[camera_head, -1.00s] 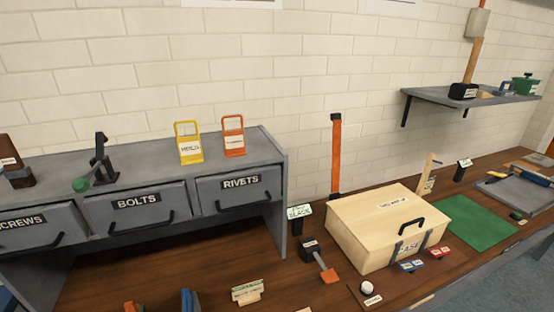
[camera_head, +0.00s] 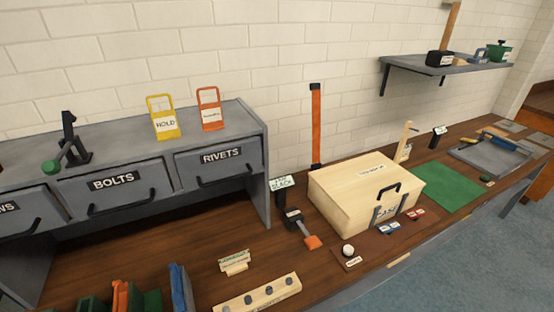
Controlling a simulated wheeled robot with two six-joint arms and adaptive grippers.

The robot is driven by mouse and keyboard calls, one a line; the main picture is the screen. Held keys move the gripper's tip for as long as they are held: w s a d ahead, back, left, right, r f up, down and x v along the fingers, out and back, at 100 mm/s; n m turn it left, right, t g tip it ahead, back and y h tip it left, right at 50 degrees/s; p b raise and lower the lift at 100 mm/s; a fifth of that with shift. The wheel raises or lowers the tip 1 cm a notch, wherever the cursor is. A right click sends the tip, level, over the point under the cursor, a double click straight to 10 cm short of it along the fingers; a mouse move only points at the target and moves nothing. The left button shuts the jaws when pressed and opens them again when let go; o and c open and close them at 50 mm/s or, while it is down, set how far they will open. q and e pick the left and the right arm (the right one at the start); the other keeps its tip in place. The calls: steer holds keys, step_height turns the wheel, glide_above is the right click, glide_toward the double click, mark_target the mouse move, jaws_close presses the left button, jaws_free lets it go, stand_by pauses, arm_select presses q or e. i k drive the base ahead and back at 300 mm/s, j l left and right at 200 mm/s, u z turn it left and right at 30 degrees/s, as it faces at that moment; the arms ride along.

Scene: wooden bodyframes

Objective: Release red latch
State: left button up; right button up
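Two small red pieces with pale labels, the likely red latch (camera_head: 416,214), sit on the brown board at the front right of the wooden case (camera_head: 362,194). Two similar blue pieces (camera_head: 388,229) lie just left of them. The case is a pale closed box with a dark handle (camera_head: 388,188) and grey straps on its front. Whether the red pieces are fastened is too small to tell. Neither of my grippers shows in the head view.
A white knob (camera_head: 348,250) and an orange-ended lever (camera_head: 312,242) stand left of the case. A green mat (camera_head: 448,187) lies right of it. A grey drawer cabinet (camera_head: 258,150) fills the left. A wooden block with holes (camera_head: 258,296) lies at the front.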

mark_target(418, 212)
steer(key=z, duration=1.4)
